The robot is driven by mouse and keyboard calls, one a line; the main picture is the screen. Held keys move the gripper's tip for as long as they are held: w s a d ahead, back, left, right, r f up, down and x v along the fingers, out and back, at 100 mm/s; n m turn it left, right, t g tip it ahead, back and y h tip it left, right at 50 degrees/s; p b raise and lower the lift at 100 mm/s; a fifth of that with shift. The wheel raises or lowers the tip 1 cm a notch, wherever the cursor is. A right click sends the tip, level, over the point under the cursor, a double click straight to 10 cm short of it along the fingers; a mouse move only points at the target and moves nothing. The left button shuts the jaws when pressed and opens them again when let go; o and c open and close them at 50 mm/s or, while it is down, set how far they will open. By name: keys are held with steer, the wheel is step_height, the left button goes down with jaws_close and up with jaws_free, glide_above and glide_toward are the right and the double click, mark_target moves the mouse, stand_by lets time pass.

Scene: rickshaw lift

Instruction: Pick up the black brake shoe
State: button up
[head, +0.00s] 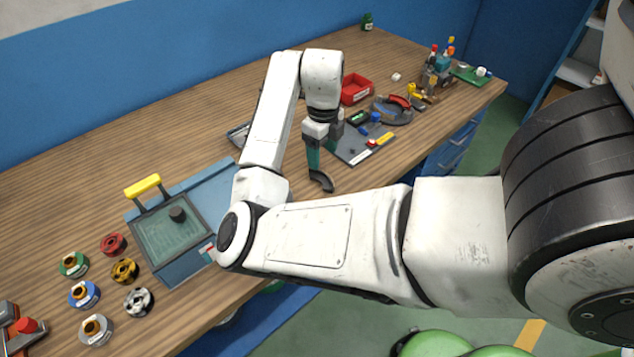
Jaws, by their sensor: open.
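The black brake shoe (322,182) is a small dark curved piece near the front edge of the wooden bench (80,215). My gripper (325,150) points down over the bench with its teal fingers apart. One fingertip ends just above the shoe in the picture. I cannot tell whether it touches the shoe or how high it is above it. The gripper is open and nothing shows between the fingers. My forearm hides part of the bench to the left of the shoe.
A grey mat (352,150) with small parts lies right behind the gripper. A teal tray with a yellow handle (165,235) and several coloured spools are at left.

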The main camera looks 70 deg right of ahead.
mark_target(321, 175)
step_height(321, 175, down, 8)
steer(key=shift+w+f+p, duration=0.1)
steer(key=shift+w+p, duration=0.05)
steer(key=shift+p, duration=0.55)
steer(key=shift+c, duration=0.2)
jaws_close()
